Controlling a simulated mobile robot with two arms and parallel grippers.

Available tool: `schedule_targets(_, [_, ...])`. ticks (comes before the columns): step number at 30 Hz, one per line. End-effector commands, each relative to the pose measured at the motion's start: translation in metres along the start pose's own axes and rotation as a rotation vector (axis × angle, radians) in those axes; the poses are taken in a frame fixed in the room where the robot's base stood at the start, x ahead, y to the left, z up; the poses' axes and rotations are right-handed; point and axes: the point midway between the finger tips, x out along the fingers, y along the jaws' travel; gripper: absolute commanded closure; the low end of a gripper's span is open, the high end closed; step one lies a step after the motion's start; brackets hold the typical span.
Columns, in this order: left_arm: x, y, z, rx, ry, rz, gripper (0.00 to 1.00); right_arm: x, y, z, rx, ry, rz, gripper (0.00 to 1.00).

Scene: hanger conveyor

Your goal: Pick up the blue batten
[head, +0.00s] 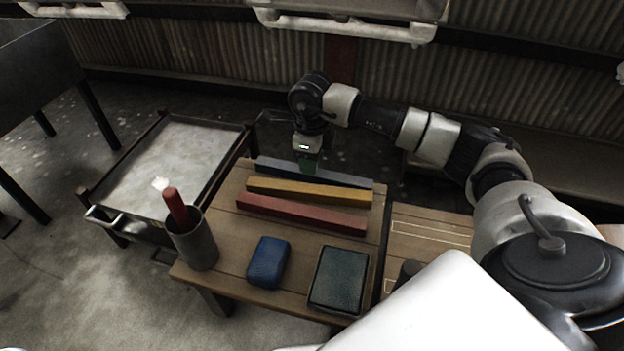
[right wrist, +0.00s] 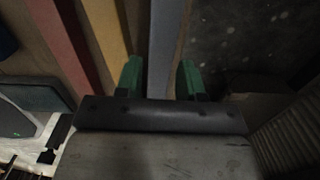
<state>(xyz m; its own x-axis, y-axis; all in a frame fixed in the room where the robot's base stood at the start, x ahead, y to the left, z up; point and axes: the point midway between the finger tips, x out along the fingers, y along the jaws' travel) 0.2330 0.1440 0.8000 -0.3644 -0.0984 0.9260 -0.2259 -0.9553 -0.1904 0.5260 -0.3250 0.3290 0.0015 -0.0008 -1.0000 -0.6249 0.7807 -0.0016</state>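The blue batten (head: 335,177) is a long grey-blue bar lying along the far edge of the wooden table (head: 225,243). My right gripper (head: 308,166) points down at the batten, left of its middle, and covers a small part of it. In the right wrist view, the batten (right wrist: 164,45) runs between the two green fingers of the open gripper (right wrist: 159,78), with gaps on both sides. I cannot tell whether the fingertips reach down beside it. My left gripper is not in view.
A yellow batten (head: 310,192) and a red batten (head: 300,214) lie parallel, nearer me. A grey cup (head: 195,243) with a red-handled brush (head: 176,206), a blue block (head: 268,262) and a dark green box (head: 339,279) stand in front. A metal-topped cart (head: 170,165) is left.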

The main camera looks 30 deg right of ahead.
Motion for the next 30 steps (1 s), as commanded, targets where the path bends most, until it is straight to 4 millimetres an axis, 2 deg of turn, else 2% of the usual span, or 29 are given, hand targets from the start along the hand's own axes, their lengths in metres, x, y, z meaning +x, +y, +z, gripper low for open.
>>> schedule_targets(1, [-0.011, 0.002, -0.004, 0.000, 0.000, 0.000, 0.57, 0.012, 0.000, -0.001, 0.000, 0.001, 0.001, 0.62])
schedule_targets(8, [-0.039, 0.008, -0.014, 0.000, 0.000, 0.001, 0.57, 0.042, -0.001, -0.002, 0.000, 0.001, 0.001, 0.62])
schedule_targets(17, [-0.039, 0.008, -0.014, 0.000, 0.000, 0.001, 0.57, 0.043, -0.001, -0.001, 0.000, 0.000, 0.001, 0.62])
schedule_targets(24, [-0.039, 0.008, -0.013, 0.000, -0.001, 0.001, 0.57, 0.043, -0.001, -0.001, 0.000, 0.000, 0.001, 0.95])
schedule_targets(30, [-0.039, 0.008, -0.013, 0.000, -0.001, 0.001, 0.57, 0.042, -0.001, -0.001, 0.000, 0.000, 0.001, 0.95])
